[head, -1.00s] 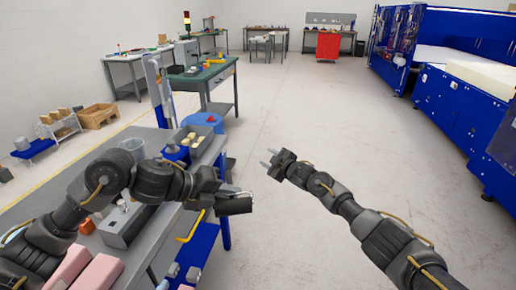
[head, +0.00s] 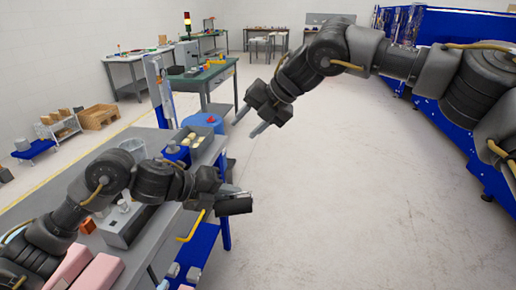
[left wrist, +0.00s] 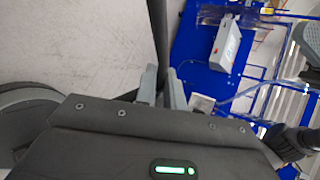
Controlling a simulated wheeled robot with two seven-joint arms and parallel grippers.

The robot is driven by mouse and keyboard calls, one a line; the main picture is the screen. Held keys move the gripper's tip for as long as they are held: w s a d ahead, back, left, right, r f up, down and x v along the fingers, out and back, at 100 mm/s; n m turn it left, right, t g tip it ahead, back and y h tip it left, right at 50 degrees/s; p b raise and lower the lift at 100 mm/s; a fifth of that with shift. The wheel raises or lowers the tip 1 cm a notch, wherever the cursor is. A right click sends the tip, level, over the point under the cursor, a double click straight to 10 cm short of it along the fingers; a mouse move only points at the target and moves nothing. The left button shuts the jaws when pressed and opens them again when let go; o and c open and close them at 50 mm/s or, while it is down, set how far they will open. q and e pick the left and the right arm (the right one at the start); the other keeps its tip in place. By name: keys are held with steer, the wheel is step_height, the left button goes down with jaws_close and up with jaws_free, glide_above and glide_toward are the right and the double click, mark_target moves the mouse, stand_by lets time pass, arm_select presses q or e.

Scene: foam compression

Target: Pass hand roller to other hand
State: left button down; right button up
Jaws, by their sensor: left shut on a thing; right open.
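The hand roller appears as a black cylinder (head: 236,207) at my left gripper (head: 238,193), just past the right edge of the grey bench. My left gripper is shut on it; its handle is mostly hidden in the head view. In the left wrist view a dark bar (left wrist: 158,35) runs up from between the fingertips (left wrist: 162,85). My right gripper (head: 249,126) is open and empty. It is above and slightly right of the roller in the head view, with its fingers pointing down and left, apart from the roller.
The grey bench (head: 163,225) on the left holds a grey box device (head: 127,222), a tray (head: 198,140) and pink blocks (head: 97,272). A yellow bar (head: 190,227) shows by its edge. A green-topped table (head: 205,77) stands behind. Floor right of the bench is clear.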

arm_select(q)
steer(key=shift+w+f, duration=0.1)
steer(key=shift+w, duration=0.15)
arm_select(e)
steer(key=g+h, duration=0.1)
steer(key=g, duration=0.1)
glide_toward(232, 182)
steer(key=v, duration=0.3)
arm_select(q)
steer(key=shift+s, duration=0.15)
arm_select(e)
steer(key=shift+n+g, duration=0.3)
steer(key=x, duration=1.2)
steer(key=shift+w+f, duration=0.15)
steer(key=shift+w, duration=0.05)
jaws_close()
arm_select(q)
steer(key=c, duration=1.4)
jaws_free()
steer(key=shift+a, duration=0.1)
arm_select(e)
steer(key=shift+w, duration=0.1)
arm_select(q)
steer(key=v, duration=1.2)
